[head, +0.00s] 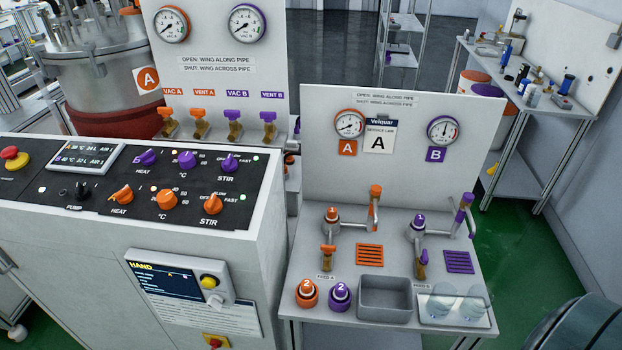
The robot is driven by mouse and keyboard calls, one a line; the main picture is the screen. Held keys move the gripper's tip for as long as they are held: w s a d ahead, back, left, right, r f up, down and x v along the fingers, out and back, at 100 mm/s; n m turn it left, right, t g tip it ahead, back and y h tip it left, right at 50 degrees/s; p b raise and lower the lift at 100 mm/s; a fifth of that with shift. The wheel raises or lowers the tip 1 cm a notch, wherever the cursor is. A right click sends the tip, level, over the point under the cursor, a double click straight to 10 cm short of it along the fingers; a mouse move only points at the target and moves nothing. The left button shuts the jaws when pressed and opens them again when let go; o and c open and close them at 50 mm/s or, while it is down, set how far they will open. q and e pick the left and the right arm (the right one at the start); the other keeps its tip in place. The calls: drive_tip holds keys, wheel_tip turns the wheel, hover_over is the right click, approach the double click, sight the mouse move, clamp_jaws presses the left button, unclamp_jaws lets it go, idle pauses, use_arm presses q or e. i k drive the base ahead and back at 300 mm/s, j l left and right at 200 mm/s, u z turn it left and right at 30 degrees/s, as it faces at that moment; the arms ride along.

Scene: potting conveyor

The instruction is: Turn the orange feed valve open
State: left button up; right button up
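The orange feed valve (327,258) is on the right-hand bench, above the FEED A label, below the orange-capped fitting (331,216). Its orange wing looks wide from side to side, set across the brass body, which the panel's sign (384,99) describes as shut. The wing is small in the picture. The purple feed valve (421,260) stands to its right, with a narrower-looking purple wing. Neither of my grippers is in view, and nothing touches the orange valve.
The control console (250,215) stands close on the left.

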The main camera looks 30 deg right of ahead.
sight(328, 249)
drive_tip(key=k+j+z, duration=0.1)
drive_tip(key=z, duration=1.1)
drive_tip(key=k+l, duration=0.05)
